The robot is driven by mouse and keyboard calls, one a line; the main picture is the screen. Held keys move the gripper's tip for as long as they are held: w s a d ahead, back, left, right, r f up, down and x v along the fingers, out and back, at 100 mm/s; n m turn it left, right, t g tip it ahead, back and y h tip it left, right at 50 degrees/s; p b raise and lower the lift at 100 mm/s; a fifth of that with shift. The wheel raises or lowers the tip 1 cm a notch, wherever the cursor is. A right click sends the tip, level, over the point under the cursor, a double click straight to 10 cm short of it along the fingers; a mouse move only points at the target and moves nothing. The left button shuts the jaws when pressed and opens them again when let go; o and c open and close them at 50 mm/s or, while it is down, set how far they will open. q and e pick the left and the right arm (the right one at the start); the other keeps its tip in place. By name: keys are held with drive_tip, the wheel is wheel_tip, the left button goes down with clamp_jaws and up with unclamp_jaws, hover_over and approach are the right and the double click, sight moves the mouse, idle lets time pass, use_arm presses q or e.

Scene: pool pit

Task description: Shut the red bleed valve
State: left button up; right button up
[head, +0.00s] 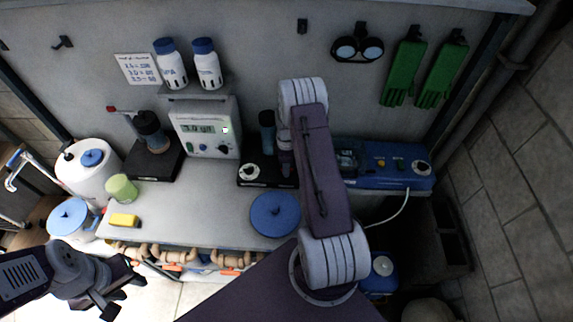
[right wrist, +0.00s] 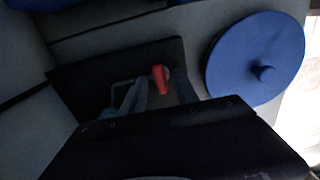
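In the right wrist view a small red handle (right wrist: 160,79) stands on a dark base plate (right wrist: 90,78), beside a round blue lid. My right gripper (right wrist: 160,92) is open, its two grey fingers on either side of the red handle; I cannot tell whether they touch it. In the head view my right arm hides that gripper and the handle. The middle black base (head: 247,182) shows left of the arm. Another red-ended lever (head: 112,109) sticks out at the left unit. My left gripper (head: 122,290) is open and empty at the lower left.
A blue lid (head: 275,214) lies at the bench's front edge. A yellow sponge (head: 124,220) and green cup (head: 121,188) are left. The bench middle is clear.

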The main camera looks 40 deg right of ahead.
clamp_jaws()
drive_tip(key=m+b, duration=0.1)
drive_tip(key=m, duration=0.1)
drive_tip(key=shift+f+m, duration=0.1)
drive_tip(key=shift+m, duration=0.3)
drive_tip(key=m+b, duration=0.1)
drive_tip(key=m, duration=0.2)
drive_tip(key=shift+m+b, duration=0.3)
drive_tip(key=m+b, duration=0.1)
drive_tip(key=m, duration=0.5)
drive_tip(key=shift+m+b, duration=0.55)
drive_tip(key=shift+m, duration=2.25)
